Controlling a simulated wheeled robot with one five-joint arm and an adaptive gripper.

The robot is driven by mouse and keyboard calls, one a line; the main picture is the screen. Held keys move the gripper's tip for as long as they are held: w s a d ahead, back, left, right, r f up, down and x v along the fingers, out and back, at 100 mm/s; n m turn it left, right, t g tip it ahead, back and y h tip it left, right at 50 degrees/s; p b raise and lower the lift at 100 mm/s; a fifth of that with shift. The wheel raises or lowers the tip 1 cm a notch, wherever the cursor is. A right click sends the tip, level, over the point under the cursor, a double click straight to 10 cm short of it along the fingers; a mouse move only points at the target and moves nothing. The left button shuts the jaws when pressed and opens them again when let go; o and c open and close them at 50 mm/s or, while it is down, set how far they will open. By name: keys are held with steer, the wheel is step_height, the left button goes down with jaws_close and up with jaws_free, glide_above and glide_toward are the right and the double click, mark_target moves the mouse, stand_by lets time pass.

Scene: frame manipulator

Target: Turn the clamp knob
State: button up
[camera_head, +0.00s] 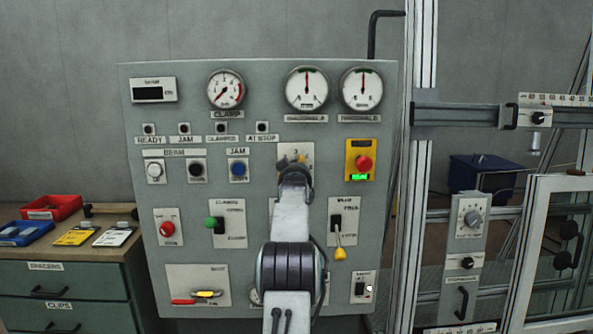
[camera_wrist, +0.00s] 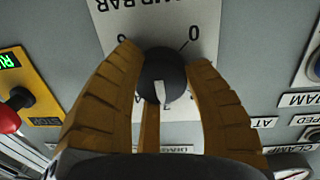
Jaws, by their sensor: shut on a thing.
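The clamp knob (camera_wrist: 162,72) is a round black knob with a white pointer mark, on a pale dial plate (camera_wrist: 158,22) partly reading "BAR", with a 0 at its upper right in the wrist view. The pointer mark faces the bottom of that view. My gripper (camera_wrist: 163,60) is around the knob, its tan fingers closed on its two sides, with a third finger below. In the head view my gripper (camera_head: 295,176) is in front of the dial plate (camera_head: 297,152) and hides the knob. The clamp gauge (camera_head: 226,89) is above left, its needle low on the scale.
A red emergency button (camera_head: 364,163) on a yellow plate is close beside my gripper. A blue jam button (camera_head: 238,169), a green-tipped lever (camera_head: 211,222) and a yellow-tipped lever (camera_head: 340,253) are also near. A metal frame post (camera_head: 416,160) stands to the right.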

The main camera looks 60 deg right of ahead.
steer(key=shift+w, duration=0.1)
stand_by(0.4)
steer(key=o, duration=1.2)
steer(key=shift+a, duration=0.1)
steer(key=shift+v, duration=5.85)
